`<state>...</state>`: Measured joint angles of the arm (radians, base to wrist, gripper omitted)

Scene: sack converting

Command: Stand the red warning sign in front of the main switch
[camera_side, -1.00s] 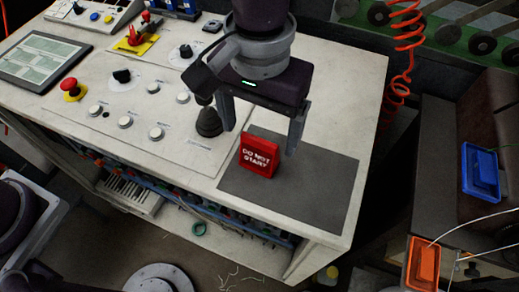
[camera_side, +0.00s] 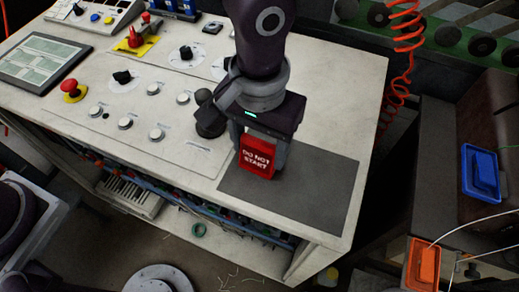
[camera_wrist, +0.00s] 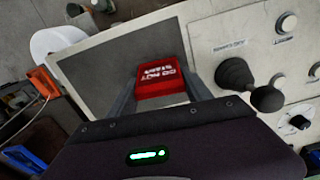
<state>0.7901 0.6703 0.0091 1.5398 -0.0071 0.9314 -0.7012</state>
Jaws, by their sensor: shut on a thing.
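The red warning sign (camera_side: 257,160), a small block lettered "DO NOT START", stands upright on the dark grey mat (camera_side: 320,190) at the console's near right corner. My gripper (camera_side: 259,153) points down over the sign and is shut on it, one finger at each side. In the wrist view the sign (camera_wrist: 160,80) sits between my finger ends (camera_wrist: 161,92), its lettering upside down. What looks like the main switch, a red handle on a yellow plate (camera_side: 149,46), is at the back left of the console in the side view.
A black knob (camera_side: 210,122) stands close left of my gripper; it also shows in the wrist view (camera_wrist: 235,74). A red mushroom button (camera_side: 70,86), several small knobs and a tablet (camera_side: 40,62) occupy the left panel. The mat's right part is bare.

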